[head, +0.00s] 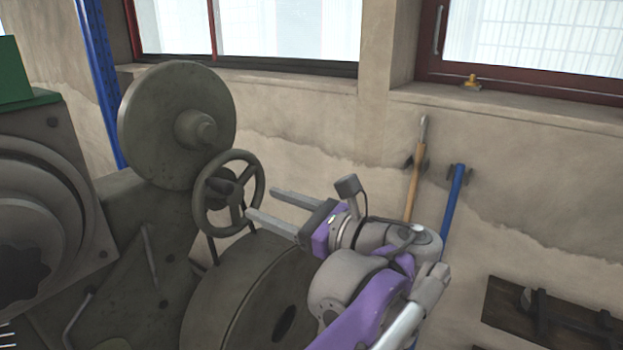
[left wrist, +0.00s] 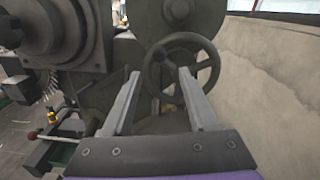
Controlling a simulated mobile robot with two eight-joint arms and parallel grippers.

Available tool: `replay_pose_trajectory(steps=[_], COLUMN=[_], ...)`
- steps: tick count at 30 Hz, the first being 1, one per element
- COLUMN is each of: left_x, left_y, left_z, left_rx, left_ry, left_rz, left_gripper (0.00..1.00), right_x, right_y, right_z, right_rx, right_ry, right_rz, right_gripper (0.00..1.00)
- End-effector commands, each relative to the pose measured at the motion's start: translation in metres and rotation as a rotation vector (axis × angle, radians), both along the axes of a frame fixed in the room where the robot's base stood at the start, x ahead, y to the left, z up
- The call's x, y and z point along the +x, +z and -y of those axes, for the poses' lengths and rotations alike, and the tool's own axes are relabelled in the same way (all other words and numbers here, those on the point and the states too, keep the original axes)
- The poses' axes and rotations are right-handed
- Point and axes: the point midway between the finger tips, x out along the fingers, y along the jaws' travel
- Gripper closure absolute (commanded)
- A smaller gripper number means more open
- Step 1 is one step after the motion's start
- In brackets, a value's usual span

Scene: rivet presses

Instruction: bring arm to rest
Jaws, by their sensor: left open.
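My left gripper (head: 272,211) is in the middle of the head view, on a purple and grey arm. Its two grey fingers are spread apart with nothing between them, and they point left toward a dark handwheel (head: 229,193) on a large machine. In the left wrist view the open fingers (left wrist: 158,88) reach forward, with the handwheel (left wrist: 182,72) ahead of and between them. I see no clear contact between fingers and wheel. My right gripper is not in view.
The heavy grey machine (head: 177,124) with round discs fills the left side. A wooden-handled tool (head: 412,190) and a blue-handled one (head: 454,200) lean on the wall behind my arm. A dark rack (head: 550,318) is at lower right. Windows are above.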

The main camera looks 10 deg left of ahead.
Motion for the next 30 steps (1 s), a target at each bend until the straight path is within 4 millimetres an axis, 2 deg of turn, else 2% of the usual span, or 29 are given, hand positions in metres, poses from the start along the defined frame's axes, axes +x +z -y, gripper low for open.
replay_pose_trajectory(steps=[2,5,8,12,15,18,21,24,30], left_x=[-0.002,-0.009,-0.027,-0.067,-0.102,-0.131,-0.15,-0.161,-0.166], left_y=[-0.009,-0.041,-0.098,-0.197,-0.265,-0.32,-0.355,-0.376,-0.387], left_z=[-0.007,-0.027,-0.054,-0.077,-0.075,-0.061,-0.044,-0.031,-0.02], left_rx=[-0.032,-0.154,-0.381,-0.795,-1.117,-1.412,-1.642,-1.797,-1.916], left_ry=[0.002,0.007,0.038,0.156,0.308,0.498,0.689,0.845,0.981], left_rz=[0.005,0.028,0.09,0.259,0.442,0.654,0.854,1.009,1.137], left_gripper=[0.41,0.41,0.41,0.41,0.41,0.41,0.41,0.41,0.41], right_x=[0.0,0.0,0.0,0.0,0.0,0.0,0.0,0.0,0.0], right_y=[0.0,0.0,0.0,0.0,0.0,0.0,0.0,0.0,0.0], right_z=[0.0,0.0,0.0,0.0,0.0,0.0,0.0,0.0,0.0], right_rx=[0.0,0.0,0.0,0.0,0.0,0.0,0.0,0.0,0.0], right_ry=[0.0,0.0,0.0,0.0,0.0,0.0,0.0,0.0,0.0], right_rz=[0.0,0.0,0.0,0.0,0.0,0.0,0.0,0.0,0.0], right_gripper=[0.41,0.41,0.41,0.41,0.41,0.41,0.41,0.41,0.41])
